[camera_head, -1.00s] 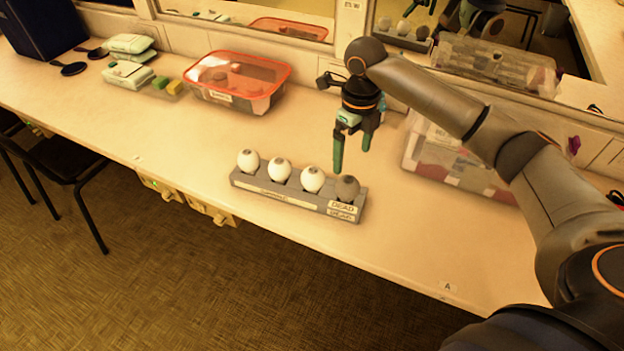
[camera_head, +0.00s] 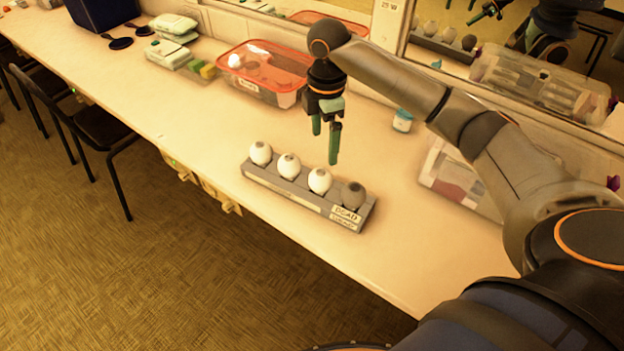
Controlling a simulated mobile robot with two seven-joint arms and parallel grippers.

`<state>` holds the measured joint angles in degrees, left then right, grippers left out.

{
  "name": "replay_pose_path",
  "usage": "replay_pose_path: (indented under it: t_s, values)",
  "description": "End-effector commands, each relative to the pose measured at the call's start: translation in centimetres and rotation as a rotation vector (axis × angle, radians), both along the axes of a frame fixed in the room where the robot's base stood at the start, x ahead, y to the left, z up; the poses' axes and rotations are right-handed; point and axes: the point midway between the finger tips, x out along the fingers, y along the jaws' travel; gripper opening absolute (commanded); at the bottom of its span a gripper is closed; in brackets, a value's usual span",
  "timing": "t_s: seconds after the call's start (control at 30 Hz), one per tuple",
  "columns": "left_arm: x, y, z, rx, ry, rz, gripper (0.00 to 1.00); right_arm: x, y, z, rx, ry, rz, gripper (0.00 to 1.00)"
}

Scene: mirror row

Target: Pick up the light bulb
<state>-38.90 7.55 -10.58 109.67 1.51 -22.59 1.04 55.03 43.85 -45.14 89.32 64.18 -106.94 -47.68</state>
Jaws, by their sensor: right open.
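A grey rack (camera_head: 283,201) stands near the front edge of the counter and holds a row of bulbs. Three bulbs are white: the left one (camera_head: 261,153), the middle one (camera_head: 289,166) and the right one (camera_head: 320,181). The bulb at the right end is dark grey (camera_head: 353,195), above a label that reads "DEAD". My right gripper (camera_head: 325,143) is open and empty, pointing down. It hangs behind and above the rack, near the right white bulb in the picture, apart from the bulbs. My left gripper is not in view.
An orange-rimmed clear bin (camera_head: 281,97) stands behind the rack, against the mirror wall. A small jar (camera_head: 402,121) and a clear box (camera_head: 437,181) are to the right. Packets (camera_head: 168,53) and dark hand mirrors (camera_head: 120,43) lie at the left. The counter left of the rack is clear.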

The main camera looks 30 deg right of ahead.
Motion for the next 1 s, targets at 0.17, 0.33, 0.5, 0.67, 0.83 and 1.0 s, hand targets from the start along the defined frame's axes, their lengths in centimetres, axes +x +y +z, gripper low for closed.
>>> replay_pose_path:
  t_s: [0.17,0.33,0.5,0.67,0.83,1.0]
  values:
    - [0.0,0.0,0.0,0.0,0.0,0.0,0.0,0.0,0.0,-0.3,-0.001,0.002,-0.119,1.0]
    - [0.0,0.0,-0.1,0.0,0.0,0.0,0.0,-0.1,0.0,-2.9,-0.002,0.005,-0.129,1.0]
    - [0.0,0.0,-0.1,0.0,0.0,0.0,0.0,-0.1,0.0,-5.8,-0.001,0.003,-0.127,1.0]
    - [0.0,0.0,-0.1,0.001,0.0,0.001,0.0,0.0,0.0,-7.2,-0.001,0.001,-0.126,1.0]
    - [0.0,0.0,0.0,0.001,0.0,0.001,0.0,-0.2,0.0,-9.0,-0.001,0.004,-0.126,1.0]
    - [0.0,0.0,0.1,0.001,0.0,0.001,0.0,-0.3,0.1,-11.5,0.0,0.003,-0.124,1.0]
